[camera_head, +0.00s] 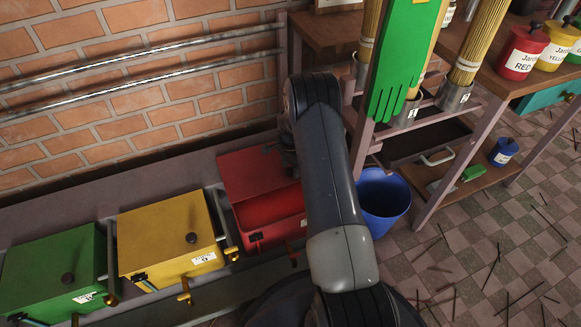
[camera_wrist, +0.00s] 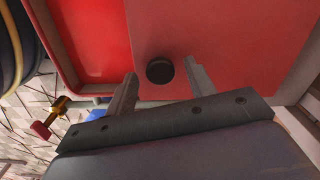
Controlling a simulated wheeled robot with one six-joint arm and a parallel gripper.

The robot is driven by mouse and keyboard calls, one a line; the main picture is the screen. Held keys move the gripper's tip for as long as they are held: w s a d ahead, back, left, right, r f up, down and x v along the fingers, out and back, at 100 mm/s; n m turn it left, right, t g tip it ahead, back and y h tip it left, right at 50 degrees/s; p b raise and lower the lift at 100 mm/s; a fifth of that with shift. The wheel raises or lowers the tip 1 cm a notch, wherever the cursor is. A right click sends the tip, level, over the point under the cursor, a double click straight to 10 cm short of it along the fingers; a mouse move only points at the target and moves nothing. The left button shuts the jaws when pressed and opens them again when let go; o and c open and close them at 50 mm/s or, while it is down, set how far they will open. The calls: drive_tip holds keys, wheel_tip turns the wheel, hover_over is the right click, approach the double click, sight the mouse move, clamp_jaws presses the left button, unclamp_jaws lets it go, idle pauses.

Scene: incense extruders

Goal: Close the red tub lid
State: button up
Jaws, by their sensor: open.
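The red tub (camera_head: 262,240) stands by the brick wall, left of my arm. Its red lid (camera_head: 240,172) lies over the rear part, and the front part of the tub is uncovered, showing the red inside (camera_head: 268,208). In the wrist view, the lid (camera_wrist: 220,40) fills the right and the open inside (camera_wrist: 95,40) shows at the left. My gripper (camera_wrist: 160,69) is open, with one finger on each side of the lid's round black knob (camera_wrist: 159,71). I cannot tell whether the fingers touch it. In the head view, my arm hides the right side of the tub.
A closed yellow tub (camera_head: 165,235) and a green tub (camera_head: 55,275) stand to the left. A blue bucket (camera_head: 382,195) stands right of my arm. A wooden rack with green gloves (camera_head: 400,70) and jars is further right. Brass taps (camera_head: 185,290) stick out in front.

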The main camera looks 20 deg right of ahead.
drive_tip(key=shift+c, duration=0.5)
clamp_jaws()
drive_tip(key=shift+s, duration=0.1)
